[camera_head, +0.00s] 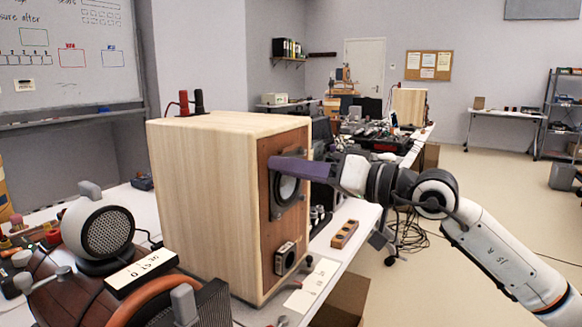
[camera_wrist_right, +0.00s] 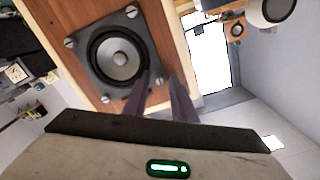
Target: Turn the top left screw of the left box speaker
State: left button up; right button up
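The left box speaker (camera_head: 205,190) is a pale wood box with a reddish-brown front, upright on the white table. Its round driver (camera_head: 288,187) sits in a dark square plate; the driver also shows in the right wrist view (camera_wrist_right: 118,57). Three corner screws show there: one screw (camera_wrist_right: 70,42), another screw (camera_wrist_right: 131,10) and a third screw (camera_wrist_right: 105,98). My right gripper (camera_head: 272,163) reaches the upper left of the driver plate. Its purple fingers (camera_wrist_right: 161,76) stand apart with a narrow gap; I cannot tell if they touch a screw. My left gripper is out of view.
A round grey speaker (camera_head: 105,232) and a white label block (camera_head: 141,270) stand close at the left. Red and black posts (camera_head: 198,101) rise from the box top. A small wooden block (camera_head: 344,234) lies on the table (camera_head: 340,258). Another box speaker (camera_head: 408,106) stands farther back.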

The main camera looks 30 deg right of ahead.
grip_shut()
